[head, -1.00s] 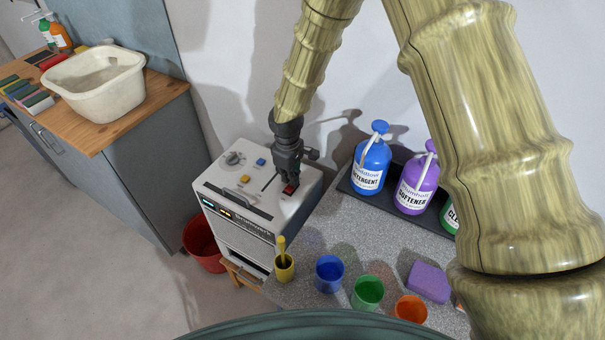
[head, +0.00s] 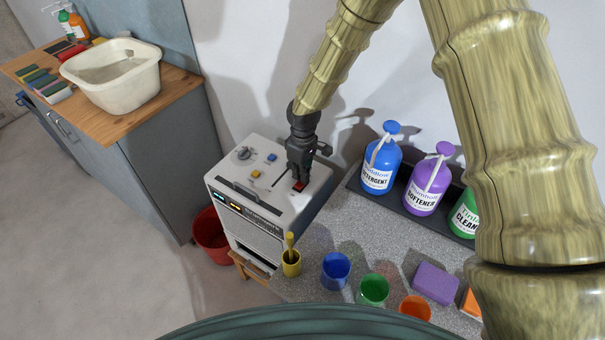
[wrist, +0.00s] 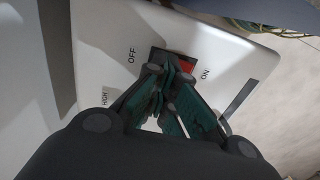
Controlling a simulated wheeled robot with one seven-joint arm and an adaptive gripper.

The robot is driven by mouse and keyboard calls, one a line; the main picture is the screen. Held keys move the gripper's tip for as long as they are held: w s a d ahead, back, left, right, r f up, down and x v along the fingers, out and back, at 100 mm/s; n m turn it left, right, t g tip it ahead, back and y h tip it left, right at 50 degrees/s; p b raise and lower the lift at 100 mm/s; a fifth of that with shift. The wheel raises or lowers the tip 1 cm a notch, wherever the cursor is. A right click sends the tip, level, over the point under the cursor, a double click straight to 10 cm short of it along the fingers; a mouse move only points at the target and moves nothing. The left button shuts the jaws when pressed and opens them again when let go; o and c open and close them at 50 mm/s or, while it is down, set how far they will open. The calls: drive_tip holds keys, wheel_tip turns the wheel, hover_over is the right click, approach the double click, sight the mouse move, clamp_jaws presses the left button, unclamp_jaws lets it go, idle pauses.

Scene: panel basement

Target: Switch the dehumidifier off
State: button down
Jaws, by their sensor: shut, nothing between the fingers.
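The dehumidifier (head: 262,205) is a white box with a dark front grille and small lit displays. On its top are a grey knob (head: 242,153), a blue button (head: 271,157), a yellow button (head: 255,173) and a red-and-black rocker switch (head: 299,186). In the wrist view the rocker switch (wrist: 188,64) lies between the printed words OFF and ON, its red part on the ON side. My gripper (head: 297,177) is shut and empty, its fingertips at the switch. In the wrist view my gripper (wrist: 172,72) covers part of the switch; whether it touches is unclear.
A counter (head: 320,255) holds coloured cups, a purple sponge (head: 436,283) and a dark tray with blue (head: 379,165), purple (head: 427,187) and green bottles. A red bucket (head: 209,238) stands left of the dehumidifier. A wooden worktop (head: 110,120) holds a white basin (head: 112,75).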

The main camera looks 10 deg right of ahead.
drive_tip(key=shift+s+a+f, duration=0.3)
drive_tip(key=shift+s+a, duration=0.3)
drive_tip(key=shift+s, duration=0.05)
drive_tip(key=shift+a+r+p, duration=0.1)
drive_tip(key=shift+r+p, duration=0.1)
drive_tip(key=shift+p, duration=0.1)
drive_tip(key=r+p, duration=0.1)
drive_tip(key=d+r+p, duration=0.1)
drive_tip(key=r, duration=0.1)
drive_tip(key=w+r+p, duration=0.1)
drive_tip(key=shift+d+r, duration=0.2)
drive_tip(key=shift+r, duration=0.2)
drive_tip(key=shift+w+r+b, duration=0.1)
drive_tip(key=shift+r+b, duration=0.15)
drive_tip(key=shift+b, duration=0.2)
wheel_tip(320, 180, up, 9)
drive_tip(key=w+b, duration=0.1)
drive_tip(key=b, duration=0.1)
drive_tip(key=shift+d+b, duration=0.3)
drive_tip(key=shift+d, duration=0.1)
